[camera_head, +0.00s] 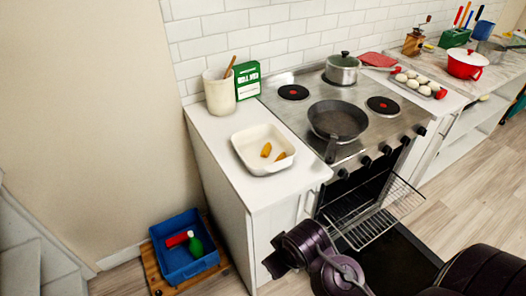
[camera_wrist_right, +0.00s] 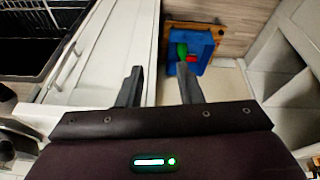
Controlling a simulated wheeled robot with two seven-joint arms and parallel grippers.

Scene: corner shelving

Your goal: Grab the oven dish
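The oven dish (camera_head: 247,159) is a white, rounded rectangular dish on the white counter left of the stove in the head view. Two golden-brown pieces lie inside it, and its rim is clear all round. My right gripper (camera_wrist_right: 160,69) shows in the right wrist view with its two dark fingers apart and nothing between them. The dish does not show in that view. In the head view, dark purple parts of my arm are at the bottom, in front of the cabinet and below the dish, apart from it. My left gripper cannot be made out.
A utensil crock (camera_head: 219,95) and green box (camera_head: 247,80) stand behind the dish. A frying pan (camera_head: 338,121) sits on the stove to its right. The oven is open with a wire rack (camera_head: 373,222) out. A blue crate (camera_head: 174,262) is on the floor at left.

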